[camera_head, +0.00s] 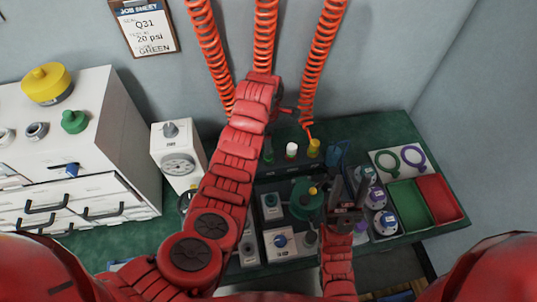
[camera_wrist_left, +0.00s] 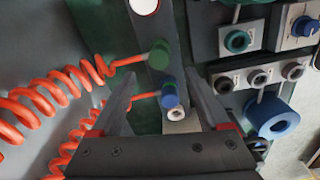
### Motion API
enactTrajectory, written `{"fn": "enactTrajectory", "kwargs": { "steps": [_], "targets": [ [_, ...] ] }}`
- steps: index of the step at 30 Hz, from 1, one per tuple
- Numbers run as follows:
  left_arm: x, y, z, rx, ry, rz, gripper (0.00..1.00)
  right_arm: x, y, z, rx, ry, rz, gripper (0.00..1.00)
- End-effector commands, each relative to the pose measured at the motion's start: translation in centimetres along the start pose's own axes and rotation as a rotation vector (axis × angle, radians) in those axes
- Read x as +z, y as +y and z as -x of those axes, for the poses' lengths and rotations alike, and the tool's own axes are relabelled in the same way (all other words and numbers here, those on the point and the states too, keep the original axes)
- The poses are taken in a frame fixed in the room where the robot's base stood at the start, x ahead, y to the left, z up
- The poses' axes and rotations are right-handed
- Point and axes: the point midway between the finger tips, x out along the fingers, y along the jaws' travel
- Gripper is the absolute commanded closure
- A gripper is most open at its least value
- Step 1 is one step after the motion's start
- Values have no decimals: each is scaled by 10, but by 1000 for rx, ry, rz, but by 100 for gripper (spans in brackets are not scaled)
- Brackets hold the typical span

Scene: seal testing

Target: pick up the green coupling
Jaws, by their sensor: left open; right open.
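The green coupling (camera_wrist_left: 159,54) sits on a dark rail in the left wrist view, with an orange coiled hose running to it. A small green piece on the back rack (camera_head: 268,154) in the head view looks like the same coupling. My left gripper (camera_wrist_left: 162,79) is open and empty. Its fingertips point at the rail, with the green coupling just beyond the gap and a blue coupling (camera_wrist_left: 169,98) between the fingers in the picture. In the head view my left arm hides most of that gripper. My right gripper (camera_head: 349,184) is open over the bench's right part.
A white cap (camera_head: 292,150) and a yellow coupling (camera_head: 314,147) are on the rack. Orange coiled hoses (camera_head: 265,35) hang above. A green tray (camera_head: 408,204) and a red tray (camera_head: 438,198) lie at right. The job sheet (camera_head: 146,27) reads Q31, 20 psi, GREEN.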

Motion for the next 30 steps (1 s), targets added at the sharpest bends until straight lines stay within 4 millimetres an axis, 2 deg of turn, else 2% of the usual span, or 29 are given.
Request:
{"fn": "enactTrajectory", "kwargs": {
  "steps": [4, 13, 19, 24, 30],
  "targets": [
    [0, 0, -15, -2, 0, 0, 21, -1, 0, -5, 0, 0, 0, 50],
    [1, 0, -31, -2, 1, 1, 21, -2, 0, -10, 0, 0, 0, 50],
    [2, 0, -51, -4, 1, 1, 21, -2, 1, -14, 0, 0, 0, 50],
    [2, 0, -69, -3, 0, 2, 21, -1, 0, -8, 0, 0, 0, 50],
    [3, 1, -75, 3, 0, 0, 21, -1, 0, -7, 0, 0, 0, 50]
  ]
}}
